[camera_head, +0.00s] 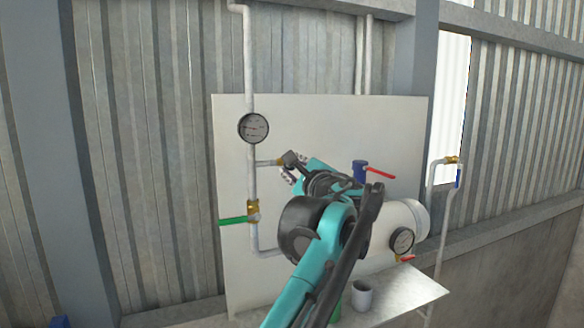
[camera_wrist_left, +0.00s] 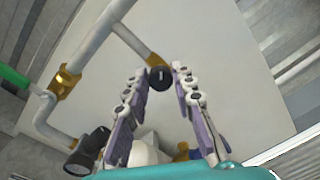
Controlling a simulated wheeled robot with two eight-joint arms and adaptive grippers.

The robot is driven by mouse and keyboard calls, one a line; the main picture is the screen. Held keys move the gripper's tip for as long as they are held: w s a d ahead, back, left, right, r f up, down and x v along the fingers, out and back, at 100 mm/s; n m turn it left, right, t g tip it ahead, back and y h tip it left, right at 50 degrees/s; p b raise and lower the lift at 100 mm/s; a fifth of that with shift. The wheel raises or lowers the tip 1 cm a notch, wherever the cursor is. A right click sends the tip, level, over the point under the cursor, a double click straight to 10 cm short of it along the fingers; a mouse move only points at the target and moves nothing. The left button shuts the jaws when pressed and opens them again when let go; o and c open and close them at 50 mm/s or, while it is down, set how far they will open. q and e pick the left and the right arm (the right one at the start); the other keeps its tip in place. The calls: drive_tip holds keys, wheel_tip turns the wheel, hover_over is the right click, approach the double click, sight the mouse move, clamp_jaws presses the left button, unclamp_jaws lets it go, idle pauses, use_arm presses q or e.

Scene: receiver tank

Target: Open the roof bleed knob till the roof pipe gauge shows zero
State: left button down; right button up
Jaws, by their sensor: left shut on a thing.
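The roof bleed knob is a small dark knob (camera_head: 291,158) on a brass stub off the white vertical pipe. In the left wrist view the black knob (camera_wrist_left: 159,79) sits between my two fingertips. My left gripper (camera_head: 289,171) is shut on it; its fingers also show in the left wrist view (camera_wrist_left: 159,75). My right gripper is not in view.
A brass valve with a green lever (camera_head: 233,221) is lower on the pipe. A blue valve with a red lever (camera_head: 380,174) stands right of my arm. A white tank (camera_head: 418,217) with a gauge (camera_head: 402,240) is behind a grey cup (camera_head: 362,296) on the bench (camera_head: 425,288).

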use_arm(q)
drive_tip(key=n, duration=1.4)
drive_tip(key=shift+f+y, duration=0.1)
drive_tip(key=shift+y, duration=0.3)
drive_tip(key=shift+d+n, duration=0.1)
drive_tip(key=shift+n, duration=1.9)
drive_tip(key=shift+f, duration=0.1)
drive_tip(key=c, duration=1.3)
unclamp_jaws()
drive_tip(key=shift+o, duration=0.2)
drive_tip(key=v, duration=1.2)
drive_tip(key=shift+r, duration=0.25)
